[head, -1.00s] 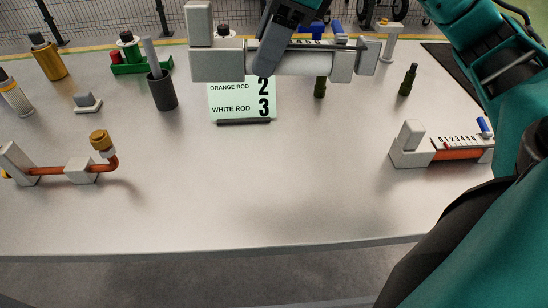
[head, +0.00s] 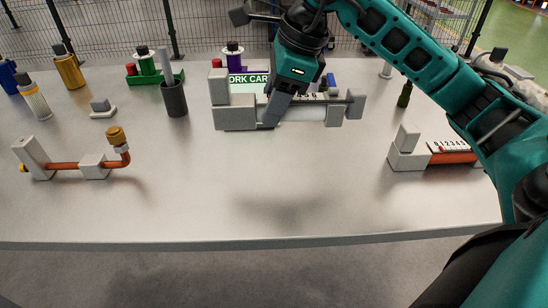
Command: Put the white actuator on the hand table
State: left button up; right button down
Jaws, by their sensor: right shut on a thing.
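My right gripper (head: 272,110) is shut on the white actuator (head: 305,114), which has grey end blocks, a white barrel and a numbered scale strip. It is held lengthwise across the picture, above the grey table (head: 230,185), with a soft shadow on the tabletop nearer me. I cannot tell whether this table is the hand table. My left gripper is not in view.
An orange actuator (head: 455,158) lies on the right, partly behind my right arm. A copper pipe fixture (head: 70,166) stands left. A dark cup (head: 174,99), a gold cylinder (head: 69,70) and a mostly covered work card (head: 248,79) are further back. The front middle is clear.

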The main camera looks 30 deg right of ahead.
notch_tip(320, 180, down, 6)
jog(key=shift+r+b, duration=0.1)
jog(key=shift+b, duration=0.3)
jog(key=shift+f, duration=0.5)
notch_tip(320, 180, down, 4)
jog(key=shift+r+b, duration=0.1)
jog(key=shift+b, duration=0.35)
jog(key=shift+f, duration=0.3)
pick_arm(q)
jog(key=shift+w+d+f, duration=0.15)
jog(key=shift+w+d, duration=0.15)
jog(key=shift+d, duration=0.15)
pick_arm(e)
jog(key=shift+r, duration=0.1)
jog(key=shift+f, duration=0.25)
jog(key=c, duration=0.6)
grip_release()
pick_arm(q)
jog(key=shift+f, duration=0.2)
